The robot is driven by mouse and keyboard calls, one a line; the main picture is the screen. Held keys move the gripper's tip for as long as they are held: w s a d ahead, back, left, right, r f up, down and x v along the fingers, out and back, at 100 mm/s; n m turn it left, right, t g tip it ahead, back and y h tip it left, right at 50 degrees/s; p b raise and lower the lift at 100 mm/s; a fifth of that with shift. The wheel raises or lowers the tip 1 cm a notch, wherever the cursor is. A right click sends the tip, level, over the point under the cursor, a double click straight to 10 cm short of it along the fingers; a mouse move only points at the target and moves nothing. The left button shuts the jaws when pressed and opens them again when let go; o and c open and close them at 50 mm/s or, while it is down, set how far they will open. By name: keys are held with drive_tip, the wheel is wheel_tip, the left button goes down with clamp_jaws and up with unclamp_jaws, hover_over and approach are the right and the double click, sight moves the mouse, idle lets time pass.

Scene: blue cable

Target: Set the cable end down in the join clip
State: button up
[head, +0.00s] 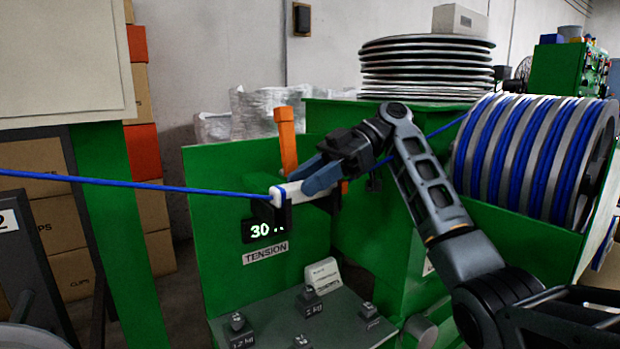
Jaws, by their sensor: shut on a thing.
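A white, bar-shaped join clip (297,192) rests on dark uprights at the top of the green tension stand. A blue cable (130,184) comes in from the left and meets the clip's left end, where a blue band shows. My gripper (312,183) is at the right part of the clip, its blue-grey fingers over it. It is shut on a cable end, which the fingers hide. Behind my gripper, a blue cable (425,135) runs up right towards the reels. I cannot tell whether the held end is seated in the clip.
An orange upright lever (287,140) stands just behind the clip. Below are a lit display reading about 30 (265,230), a TENSION label and several small weights (310,302) on a grey shelf. Blue cable reels (540,155) stand at right, stacked discs (425,65) behind.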

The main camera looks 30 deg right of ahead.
drive_tip(key=shift+f, duration=0.4)
drive_tip(key=o, duration=1.1)
drive_tip(key=shift+r, duration=0.2)
